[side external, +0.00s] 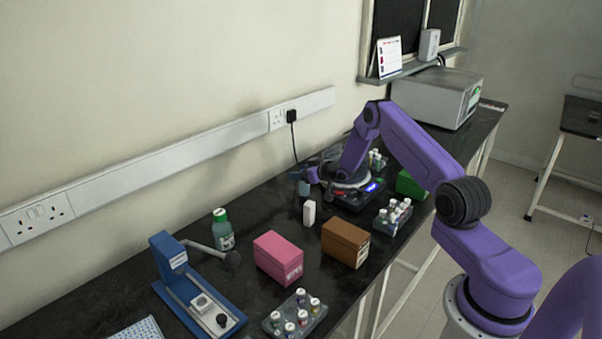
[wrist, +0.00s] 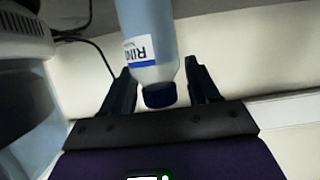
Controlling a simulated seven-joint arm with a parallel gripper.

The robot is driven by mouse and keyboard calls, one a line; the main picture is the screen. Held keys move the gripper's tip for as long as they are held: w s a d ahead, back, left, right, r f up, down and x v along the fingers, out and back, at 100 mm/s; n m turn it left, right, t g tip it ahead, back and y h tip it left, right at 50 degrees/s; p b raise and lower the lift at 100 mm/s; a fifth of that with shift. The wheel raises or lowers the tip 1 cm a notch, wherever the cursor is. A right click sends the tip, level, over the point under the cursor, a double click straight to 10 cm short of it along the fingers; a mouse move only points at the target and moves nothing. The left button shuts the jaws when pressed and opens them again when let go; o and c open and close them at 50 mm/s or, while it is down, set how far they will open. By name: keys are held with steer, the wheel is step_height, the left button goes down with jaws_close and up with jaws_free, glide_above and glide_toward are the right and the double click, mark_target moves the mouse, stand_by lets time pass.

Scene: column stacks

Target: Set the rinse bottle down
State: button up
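The rinse bottle (wrist: 150,45) is pale blue-grey with a dark blue cap and a blue-and-white label that reads "RIN…". In the wrist view it lies between my two fingers, cap toward the palm, with its far end cut off by the picture's top edge.
Around my gripper are a round-topped device with a blue light (side external: 372,187), a white block (side external: 309,213) and a vial rack (side external: 391,217). Brown (side external: 345,242) and pink (side external: 278,258) boxes, a green-capped bottle (side external: 222,230) and a blue stand (side external: 180,280) stand nearer. A black plug cable (side external: 293,140) hangs behind.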

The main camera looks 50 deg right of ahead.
steer(key=shift+r, duration=0.1)
steer(key=shift+s+r, duration=0.1)
steer(key=v, duration=1.2)
steer(key=a+r+n+g+y, duration=0.1)
steer(key=a+r+n+g, duration=0.1)
steer(key=a, duration=0.6)
steer(key=a+r+n+g+y, duration=0.1)
steer(key=a+r+g, duration=0.15)
steer(key=a, duration=0.55)
steer(key=s+a+r+n+g, duration=0.2)
steer(key=s+a+r+n, duration=0.15)
steer(key=s+a, duration=0.6)
steer(key=s+a+r+n+g, duration=0.35)
steer(key=s+a, duration=0.55)
steer(key=s, duration=0.4)
steer(key=s+d+r+n+g, duration=0.1)
steer(key=s, duration=0.7)
steer(key=s+d+r+n+g+h, duration=0.1)
steer(key=s+r+g, duration=0.1)
steer(key=s, duration=0.7)
steer(key=shift+d+n+h, duration=0.3)
steer(key=shift+d, duration=0.05)
